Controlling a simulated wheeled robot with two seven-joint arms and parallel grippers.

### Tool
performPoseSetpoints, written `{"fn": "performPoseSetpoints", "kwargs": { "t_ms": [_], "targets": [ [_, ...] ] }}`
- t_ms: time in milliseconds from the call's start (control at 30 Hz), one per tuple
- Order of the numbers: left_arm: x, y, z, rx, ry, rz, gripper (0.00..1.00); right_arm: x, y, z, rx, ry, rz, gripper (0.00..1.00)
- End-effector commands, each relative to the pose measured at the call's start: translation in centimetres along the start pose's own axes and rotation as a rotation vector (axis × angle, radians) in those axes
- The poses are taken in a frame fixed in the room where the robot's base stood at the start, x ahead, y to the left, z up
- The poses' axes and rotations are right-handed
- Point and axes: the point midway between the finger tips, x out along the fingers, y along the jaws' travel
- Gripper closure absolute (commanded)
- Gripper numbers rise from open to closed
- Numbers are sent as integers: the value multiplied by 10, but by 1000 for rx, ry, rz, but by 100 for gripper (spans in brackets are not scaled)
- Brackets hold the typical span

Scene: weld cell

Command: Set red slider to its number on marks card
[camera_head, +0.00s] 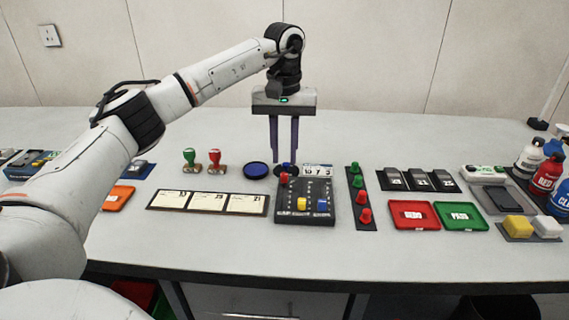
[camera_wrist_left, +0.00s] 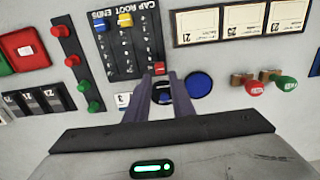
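The dark slider panel (camera_head: 305,216) lies flat on the table, with labels CAP, ROOT and ENDS. The red slider (camera_head: 283,179) sits at the far end of the left track. The yellow slider (camera_head: 302,203) and blue slider (camera_head: 322,205) sit near the front end. The marks card (camera_head: 318,171) stands behind the panel and reads 10, 7, 3. My left gripper (camera_head: 284,160) points down behind the red slider, open and empty. In the left wrist view the red slider (camera_wrist_left: 159,68) is just beyond the fingertips (camera_wrist_left: 160,76), between them. My right gripper is out of view.
A dark blue disc (camera_head: 255,171), two stamps (camera_head: 216,158) and a row of number cards (camera_head: 207,202) lie to the left. A strip of green and red knobs (camera_head: 361,200) and red and green trays (camera_head: 461,216) lie to the right. The front edge strip is clear.

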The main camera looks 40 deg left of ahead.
Motion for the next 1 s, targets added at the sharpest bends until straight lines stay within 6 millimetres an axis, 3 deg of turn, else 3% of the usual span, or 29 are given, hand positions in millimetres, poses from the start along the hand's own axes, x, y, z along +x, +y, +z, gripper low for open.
{"fn": "performPoseSetpoints", "kwargs": {
  "t_ms": [100, 333, 1000],
  "targets": [
    [-26, 1, -1, 0, 3, 4, 78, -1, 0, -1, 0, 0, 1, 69],
    [-54, 0, -1, -1, 2, 2, 78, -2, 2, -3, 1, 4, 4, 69],
    [-58, 0, 0, 0, 1, 2, 78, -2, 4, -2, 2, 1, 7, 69]
  ]
}}
